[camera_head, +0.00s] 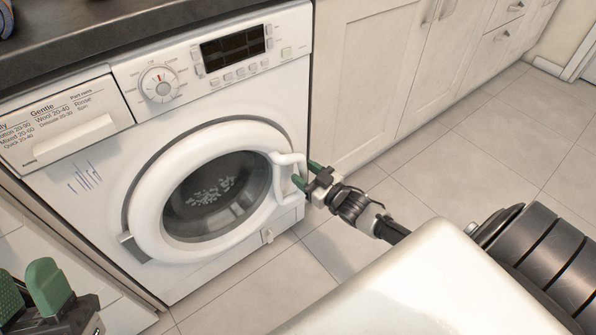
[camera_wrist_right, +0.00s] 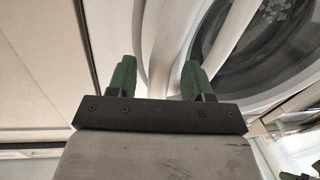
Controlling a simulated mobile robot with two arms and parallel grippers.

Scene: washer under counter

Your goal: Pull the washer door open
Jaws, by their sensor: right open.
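The washer (camera_head: 119,174) stands under a dark counter. Its round white door (camera_head: 150,202) with a dark glass window looks shut. A white handle (camera_head: 286,160) curves along the right side of the door. My right gripper (camera_head: 306,174) is open at this handle, with its green fingertips close around it. In the right wrist view, the white door parts run up between and beyond the two separated fingers (camera_wrist_right: 158,80); whether they touch the handle cannot be told. My left gripper (camera_head: 26,287) is at the bottom left corner, fingers apart and empty, away from the door.
White cabinets (camera_head: 365,75) stand right of the washer. The tiled floor (camera_head: 455,165) in front of them is clear. The counter (camera_head: 110,32) overhangs the washer's top. A detergent drawer (camera_head: 68,125) and control panel (camera_head: 215,62) sit above the door.

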